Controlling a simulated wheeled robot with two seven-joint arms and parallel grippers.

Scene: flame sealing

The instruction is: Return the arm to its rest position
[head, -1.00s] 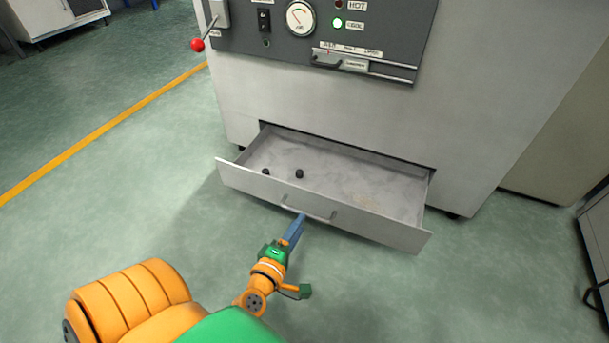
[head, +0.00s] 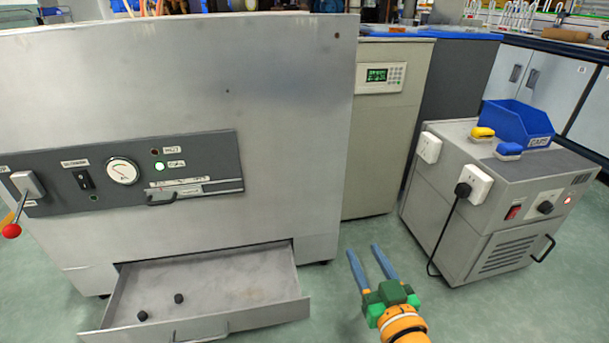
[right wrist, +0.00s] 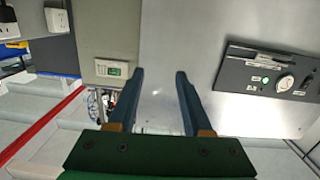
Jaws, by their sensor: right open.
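My right gripper (head: 372,262) is in the lower middle of the head view, with two blue fingers apart and nothing between them. It is raised in the open space to the right of the pulled-out drawer (head: 250,318), not touching it. The right wrist view also shows the gripper (right wrist: 158,78) with its fingers apart, facing the grey cabinet front. My left gripper is not in the head view.
The grey machine (head: 230,75) has a control panel (head: 215,165) with a lit green lamp. Its open drawer holds two small dark pieces (head: 160,307). A grey cart (head: 480,205) with a blue bin (head: 518,120) stands at the right. Green floor is free between them.

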